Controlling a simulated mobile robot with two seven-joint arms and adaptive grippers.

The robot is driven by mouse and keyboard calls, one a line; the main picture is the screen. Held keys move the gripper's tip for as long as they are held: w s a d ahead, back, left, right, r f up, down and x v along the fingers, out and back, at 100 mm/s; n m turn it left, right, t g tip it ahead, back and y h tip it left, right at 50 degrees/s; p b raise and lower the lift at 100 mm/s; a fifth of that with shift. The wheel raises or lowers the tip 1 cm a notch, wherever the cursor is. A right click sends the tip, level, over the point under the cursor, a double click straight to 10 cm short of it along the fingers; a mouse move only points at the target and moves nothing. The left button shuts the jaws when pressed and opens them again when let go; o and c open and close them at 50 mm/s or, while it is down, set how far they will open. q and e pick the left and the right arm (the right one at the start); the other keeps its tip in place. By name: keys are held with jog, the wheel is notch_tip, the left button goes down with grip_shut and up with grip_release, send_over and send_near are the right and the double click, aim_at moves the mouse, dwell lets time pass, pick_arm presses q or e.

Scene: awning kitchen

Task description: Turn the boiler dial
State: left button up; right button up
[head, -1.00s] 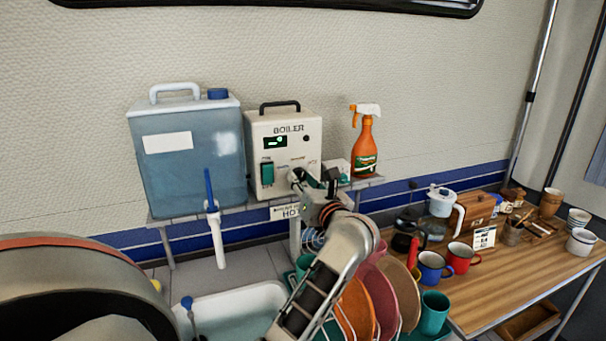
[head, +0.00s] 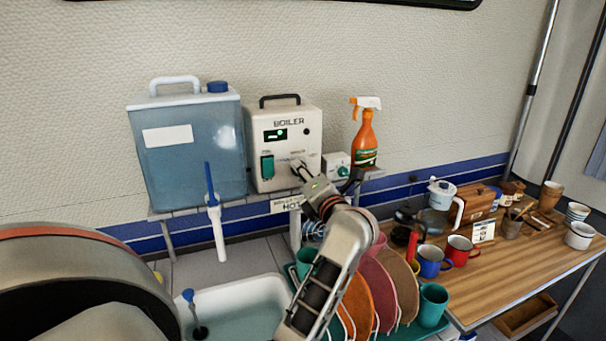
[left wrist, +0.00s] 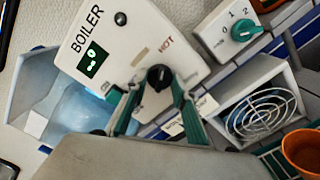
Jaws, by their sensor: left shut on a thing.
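The boiler (head: 283,146) is a white box with a black handle, a lit green display and a teal switch, standing on the shelf. Its black dial (left wrist: 159,77) is on the front, beside the red HOT lettering. My left gripper (head: 299,168) reaches up to the boiler's front and hides the dial in the head view. In the left wrist view the left gripper's two green and black fingers (left wrist: 159,90) stand on either side of the dial, shut on it. My right gripper is in neither view.
A small white box with a teal 0-1-2 knob (head: 343,171) sits right of the boiler. A blue water tank (head: 190,150) stands at its left, an orange spray bottle (head: 366,140) at right. Below are a sink (head: 235,307) and a rack of plates (head: 380,290).

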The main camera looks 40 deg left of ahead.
pick_arm(q)
jog(key=shift+r, duration=0.15)
dwell(0.4)
jog(key=o, duration=1.1)
jog(key=shift+a, duration=0.1)
jog(key=v, duration=0.7)
jog(key=shift+s+d, duration=0.15)
jog(key=shift+d, duration=0.15)
